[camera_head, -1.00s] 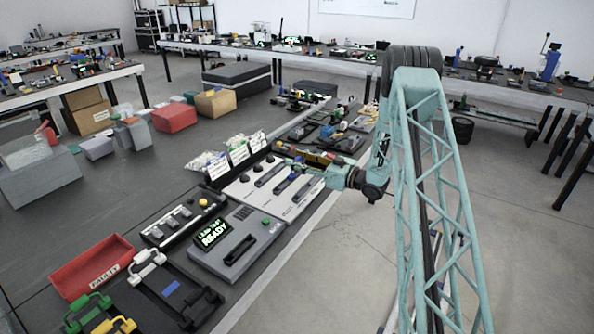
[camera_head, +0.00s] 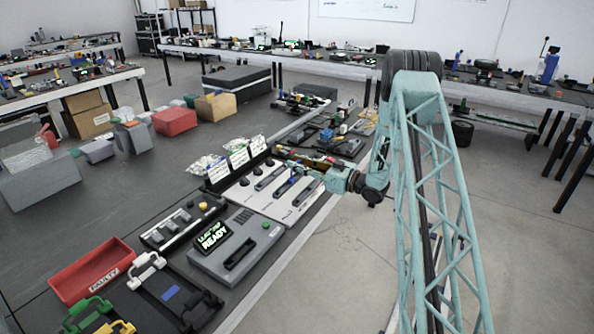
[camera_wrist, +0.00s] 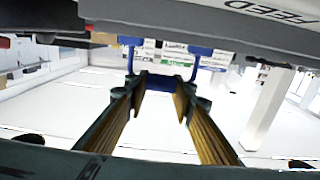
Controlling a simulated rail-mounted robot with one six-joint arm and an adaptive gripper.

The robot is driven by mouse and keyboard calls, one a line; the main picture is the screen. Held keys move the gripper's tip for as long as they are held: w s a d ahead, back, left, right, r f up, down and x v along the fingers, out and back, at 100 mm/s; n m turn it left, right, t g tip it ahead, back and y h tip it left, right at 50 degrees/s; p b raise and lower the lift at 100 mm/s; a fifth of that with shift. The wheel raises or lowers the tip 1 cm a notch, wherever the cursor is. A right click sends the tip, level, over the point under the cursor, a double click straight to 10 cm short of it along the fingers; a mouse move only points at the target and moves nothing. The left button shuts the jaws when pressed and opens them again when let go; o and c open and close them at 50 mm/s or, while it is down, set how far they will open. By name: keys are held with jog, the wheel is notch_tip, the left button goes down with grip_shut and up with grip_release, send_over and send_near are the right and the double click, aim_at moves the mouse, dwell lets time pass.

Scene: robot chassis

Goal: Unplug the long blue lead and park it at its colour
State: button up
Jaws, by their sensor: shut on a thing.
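My gripper (camera_head: 312,169) is beside the light-grey panels at the bench edge, small in the head view. In the wrist view its two yellow-padded fingers (camera_wrist: 160,102) reach forward and are shut on a blue piece (camera_wrist: 163,72). The blue piece has two upright blue parts, one on each side, near the overhanging grey panel. I cannot tell whether it is seated in the panel or free. A blue mark (camera_head: 287,187) shows on the grey panel in the head view. The lead's full length and its coloured parking spot cannot be made out.
A grey panel marked FEED (camera_wrist: 275,14) hangs close across the top of the wrist view.

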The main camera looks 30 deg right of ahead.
jog(key=shift+r, duration=0.1)
jog(key=shift+r+p, duration=0.6)
jog(key=shift+r, duration=1.2)
jog(key=s+a+r+p, duration=0.1)
jog(key=s+a+p, duration=0.1)
jog(key=s+a, duration=0.7)
jog(key=s, duration=0.4)
jog(key=shift+s, duration=0.15)
jog(key=shift+r, duration=0.1)
